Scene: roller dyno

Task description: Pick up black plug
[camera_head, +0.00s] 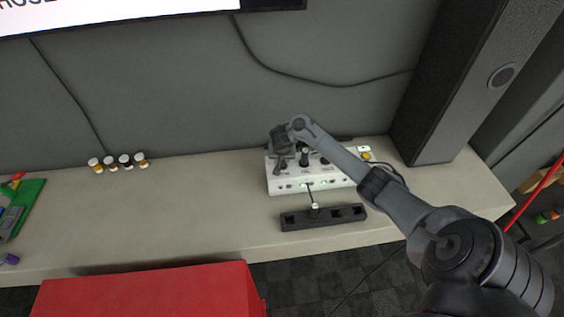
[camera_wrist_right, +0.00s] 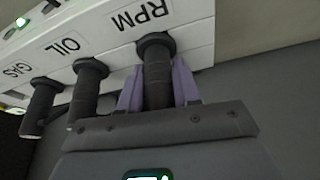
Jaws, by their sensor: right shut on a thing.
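My right gripper (camera_head: 281,158) is at the left end of a white panel box (camera_head: 284,187) with small green lights. In the right wrist view its two purple fingers (camera_wrist_right: 157,88) are shut around a black plug (camera_wrist_right: 156,68) at the RPM label. The plug's collar is against the box face, and its lower end is hidden by the gripper body. Two more black plugs stand in the box, at the OIL label (camera_wrist_right: 88,92) and at the GAS label (camera_wrist_right: 40,104). My left gripper is not in view.
A black slotted strip (camera_head: 294,222) lies in front of the box, with a small white-topped rod (camera_head: 315,206) at it. A black speaker (camera_head: 440,130) stands right. Several small jars (camera_head: 125,160) are at back left. The counter's left middle (camera_head: 180,210) is clear.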

